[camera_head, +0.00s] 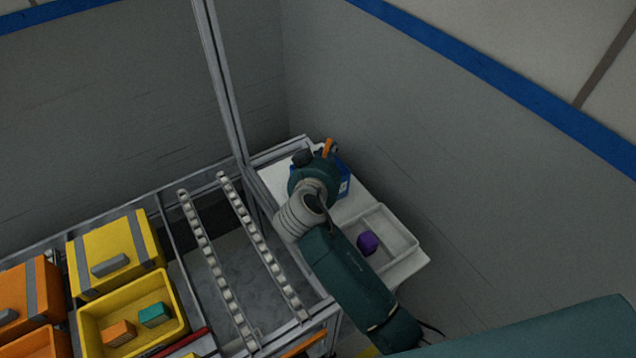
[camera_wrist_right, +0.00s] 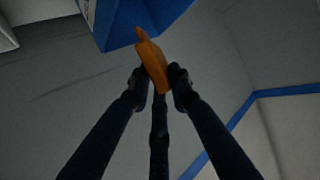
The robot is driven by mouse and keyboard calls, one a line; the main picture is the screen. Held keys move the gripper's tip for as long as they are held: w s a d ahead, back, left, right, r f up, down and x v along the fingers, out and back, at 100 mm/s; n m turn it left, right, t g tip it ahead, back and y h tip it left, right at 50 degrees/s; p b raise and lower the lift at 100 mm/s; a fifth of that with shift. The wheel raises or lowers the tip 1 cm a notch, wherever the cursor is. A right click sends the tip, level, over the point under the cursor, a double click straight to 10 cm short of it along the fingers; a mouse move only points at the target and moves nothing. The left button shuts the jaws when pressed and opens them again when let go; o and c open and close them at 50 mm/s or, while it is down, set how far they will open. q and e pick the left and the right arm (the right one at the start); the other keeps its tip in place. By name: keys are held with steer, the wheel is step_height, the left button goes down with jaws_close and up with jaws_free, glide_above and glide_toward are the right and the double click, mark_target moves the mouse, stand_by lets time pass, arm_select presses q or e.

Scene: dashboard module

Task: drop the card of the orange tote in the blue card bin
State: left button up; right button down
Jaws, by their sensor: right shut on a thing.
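My right gripper (camera_wrist_right: 157,82) is shut on an orange card (camera_wrist_right: 153,62). The card also shows in the head view (camera_head: 327,147), just beyond my right wrist. The blue card bin (camera_head: 344,187) stands on the white shelf, mostly hidden behind my right arm in the head view. In the right wrist view the blue bin (camera_wrist_right: 150,14) is at the top edge, close to the card's tip; I cannot tell whether the card is over its opening. An orange tote (camera_head: 45,282) with a grey strap is at the left edge. My left gripper is not in view.
A white tray (camera_head: 411,244) with a purple object (camera_head: 367,243) sits on the shelf below the bin. A yellow tote (camera_head: 112,248) and an open yellow tote (camera_head: 178,318) with two small blocks stand at left. Roller rails (camera_head: 215,265) run between the totes and shelf.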

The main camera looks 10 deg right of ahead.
step_height(320, 180, down, 4)
steer(key=shift+r+b, duration=0.15)
steer(key=shift+b, duration=0.85)
steer(key=shift+w+f, duration=0.1)
steer(key=shift+f, duration=0.25)
steer(key=c, duration=1.5)
jaws_free()
steer(key=shift+r, duration=0.1)
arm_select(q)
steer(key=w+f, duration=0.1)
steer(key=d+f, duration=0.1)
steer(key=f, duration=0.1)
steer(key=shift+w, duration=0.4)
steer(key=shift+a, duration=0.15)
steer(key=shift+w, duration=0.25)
arm_select(e)
steer(key=v, duration=0.7)
steer(key=shift+s+r, duration=0.15)
steer(key=shift+s, duration=0.1)
